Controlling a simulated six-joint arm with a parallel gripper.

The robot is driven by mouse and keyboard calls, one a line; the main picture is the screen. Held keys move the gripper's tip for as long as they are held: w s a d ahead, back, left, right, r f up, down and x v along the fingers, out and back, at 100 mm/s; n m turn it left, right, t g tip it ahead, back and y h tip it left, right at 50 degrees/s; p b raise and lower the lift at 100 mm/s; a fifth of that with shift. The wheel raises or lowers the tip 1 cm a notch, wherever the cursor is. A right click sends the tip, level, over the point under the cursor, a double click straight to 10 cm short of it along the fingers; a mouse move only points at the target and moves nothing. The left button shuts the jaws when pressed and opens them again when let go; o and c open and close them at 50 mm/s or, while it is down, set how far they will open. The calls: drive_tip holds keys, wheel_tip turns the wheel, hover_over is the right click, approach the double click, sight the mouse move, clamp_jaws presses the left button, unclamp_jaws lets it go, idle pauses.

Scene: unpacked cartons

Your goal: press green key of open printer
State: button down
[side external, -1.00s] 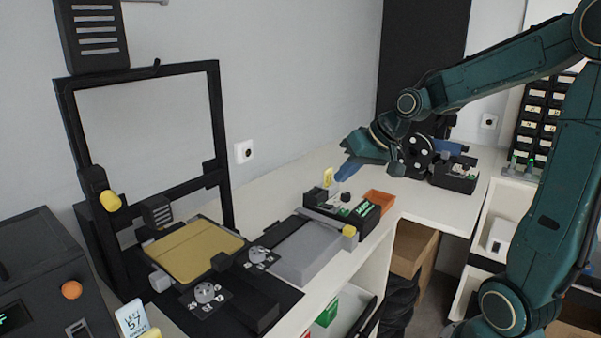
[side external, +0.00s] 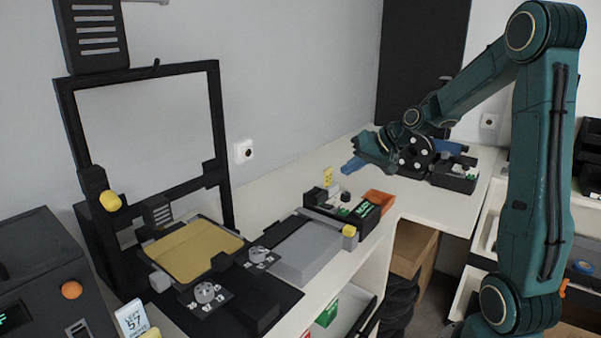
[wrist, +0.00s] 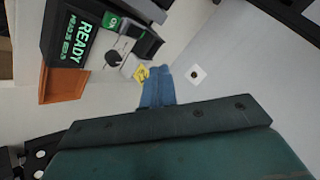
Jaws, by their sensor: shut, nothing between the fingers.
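The open-frame printer has a tall black frame (side external: 221,125) and a yellow bed (side external: 190,250) at left in the side view. A black control box (side external: 372,222) with a lit green READY display stands right of it. The display (wrist: 76,38) shows large in the wrist view. A green key (wrist: 112,21) sits beside the display, with a black knob (wrist: 112,58) on a pale panel nearby. My gripper (side external: 346,167) is shut and empty. Its blue fingers (wrist: 157,82) are above and behind the box, apart from the key.
A yellow tag (side external: 327,177) stands behind the box, near my fingertips in the picture. An orange tray (side external: 379,198) lies beside the box. A dark machine with an orange knob (side external: 71,290) is at lower left. Bare white counter (side external: 290,195) lies along the wall.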

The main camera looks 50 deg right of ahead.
sight(348, 212)
drive_tip(key=shift+f, duration=0.1)
drive_tip(key=shift+f, duration=4.3)
